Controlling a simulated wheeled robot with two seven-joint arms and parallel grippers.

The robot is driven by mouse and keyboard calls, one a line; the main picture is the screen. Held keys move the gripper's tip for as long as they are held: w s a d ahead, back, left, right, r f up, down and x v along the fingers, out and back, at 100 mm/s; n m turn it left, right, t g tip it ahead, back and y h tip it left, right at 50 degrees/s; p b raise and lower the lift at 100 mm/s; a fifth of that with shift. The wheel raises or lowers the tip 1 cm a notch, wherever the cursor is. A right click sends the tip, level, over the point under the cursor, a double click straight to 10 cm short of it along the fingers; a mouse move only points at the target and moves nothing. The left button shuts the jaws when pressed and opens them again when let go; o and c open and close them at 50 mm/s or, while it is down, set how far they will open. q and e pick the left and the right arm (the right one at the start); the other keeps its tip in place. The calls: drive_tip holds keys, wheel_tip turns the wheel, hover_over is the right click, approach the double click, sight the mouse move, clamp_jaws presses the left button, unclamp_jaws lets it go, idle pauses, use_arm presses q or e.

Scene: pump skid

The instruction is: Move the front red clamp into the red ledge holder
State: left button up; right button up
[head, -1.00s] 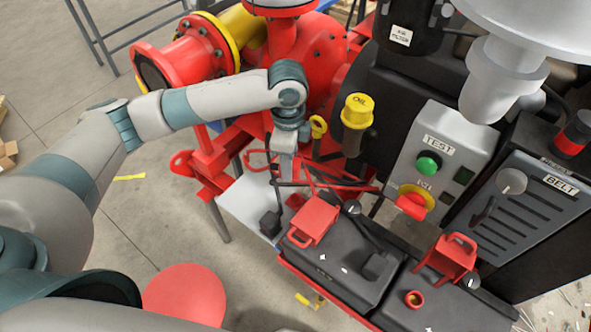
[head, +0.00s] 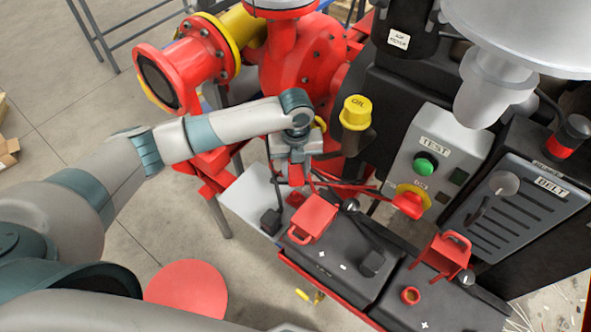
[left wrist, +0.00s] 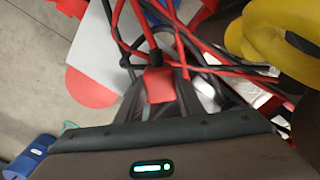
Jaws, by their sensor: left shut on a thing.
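My left gripper (head: 297,172) is over the inner end of the pale ledge (head: 245,200), fingers pointing down. In the left wrist view it is shut on a red block-like piece (left wrist: 160,86), which looks like the front red clamp; red and black cables run beside it. In the head view the clamp is largely hidden by the gripper. A small dark red block (head: 296,199), apparently the red ledge holder, shows just below the fingertips. I cannot tell whether the clamp touches it. My right gripper is not in view.
A small black block (head: 270,222) stands on the ledge. Red hinged covers (head: 313,220) sit on the black batteries (head: 345,262). Red pump piping (head: 172,75), a yellow oil cap (head: 356,112) and a test panel (head: 436,165) stand close by. Open floor lies left.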

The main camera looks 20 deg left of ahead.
use_arm(q)
drive_tip(key=shift+f, duration=0.15)
idle(0.3)
wheel_tip(320, 180, down, 2)
drive_tip(key=shift+b, duration=1.15)
wheel_tip(320, 180, down, 4)
drive_tip(key=b, duration=0.3)
drive_tip(key=shift+r, duration=0.45)
drive_tip(key=shift+r, duration=0.1)
drive_tip(key=shift+p, duration=0.4)
